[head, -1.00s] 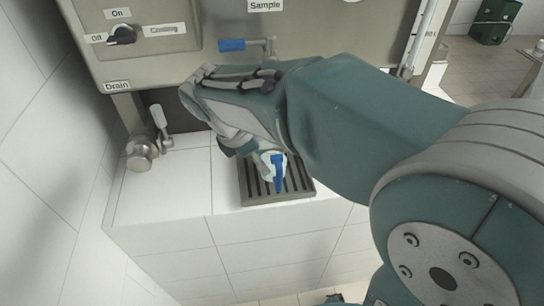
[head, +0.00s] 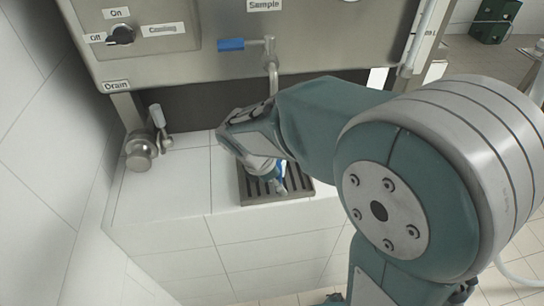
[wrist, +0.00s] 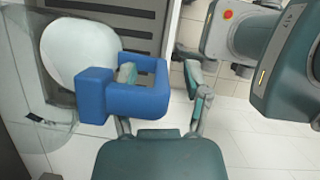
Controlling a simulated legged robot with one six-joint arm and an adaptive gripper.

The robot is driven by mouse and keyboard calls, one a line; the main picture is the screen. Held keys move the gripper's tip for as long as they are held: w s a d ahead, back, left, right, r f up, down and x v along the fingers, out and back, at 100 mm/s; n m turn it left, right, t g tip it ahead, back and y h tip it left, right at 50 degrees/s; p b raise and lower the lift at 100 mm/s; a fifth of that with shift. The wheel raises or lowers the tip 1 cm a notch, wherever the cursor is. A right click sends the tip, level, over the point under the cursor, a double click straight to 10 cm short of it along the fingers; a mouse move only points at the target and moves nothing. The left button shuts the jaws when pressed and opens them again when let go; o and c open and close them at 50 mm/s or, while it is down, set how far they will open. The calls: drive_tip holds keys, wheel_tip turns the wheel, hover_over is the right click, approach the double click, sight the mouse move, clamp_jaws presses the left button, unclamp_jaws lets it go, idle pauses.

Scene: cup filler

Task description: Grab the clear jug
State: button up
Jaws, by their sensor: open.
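The clear jug (wrist: 24,75) fills the left of the wrist view, with a whitish round top (wrist: 75,50) and a blue squared handle (wrist: 95,97). My gripper (wrist: 160,75) is open at the handle. One finger shows inside the handle loop and the other stands to the right of its outer bar. I cannot tell whether either finger touches it. In the head view my gripper (head: 262,163) is over the drip grate, and only a bit of the blue handle (head: 278,172) shows. My arm hides most of the jug there.
The slatted drip grate (head: 252,190) lies on a white tiled ledge (head: 165,195). A tap with a blue lever (head: 231,44) and spout (head: 271,75) is just behind my gripper. A drain valve (head: 140,152) stands at left. The left ledge is clear.

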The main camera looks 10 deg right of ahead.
clamp_jaws()
drive_tip(key=shift+r, duration=0.1)
